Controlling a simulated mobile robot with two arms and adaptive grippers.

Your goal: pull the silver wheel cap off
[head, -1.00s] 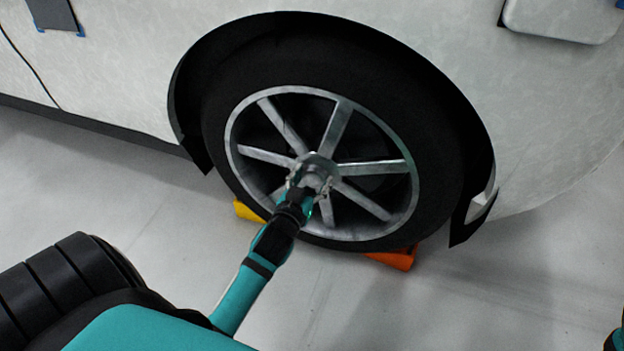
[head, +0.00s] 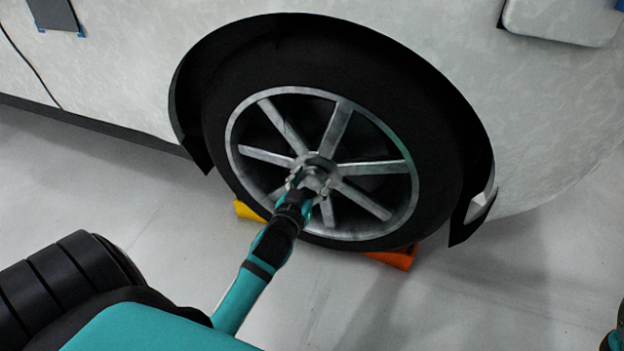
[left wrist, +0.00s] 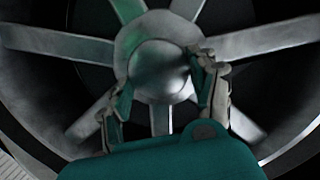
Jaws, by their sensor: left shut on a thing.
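The silver wheel cap (head: 316,183) is a round disc between the fingers of my left gripper (head: 309,181), in front of the wheel's hub. A dark hub centre (head: 318,165) shows just above the cap, which looks slightly out from the wheel. In the left wrist view the cap (left wrist: 158,69) sits at the middle of the spokes, with a finger of my left gripper (left wrist: 155,95) on each side. My left gripper is shut on the cap. The size of the gap behind the cap is hard to tell.
The spoked silver rim (head: 336,130) and black tyre (head: 245,85) stay on the white vehicle (head: 550,110). A yellow chock (head: 248,210) and an orange chock (head: 393,258) lie by the tyre. The floor (head: 440,310) in front is clear.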

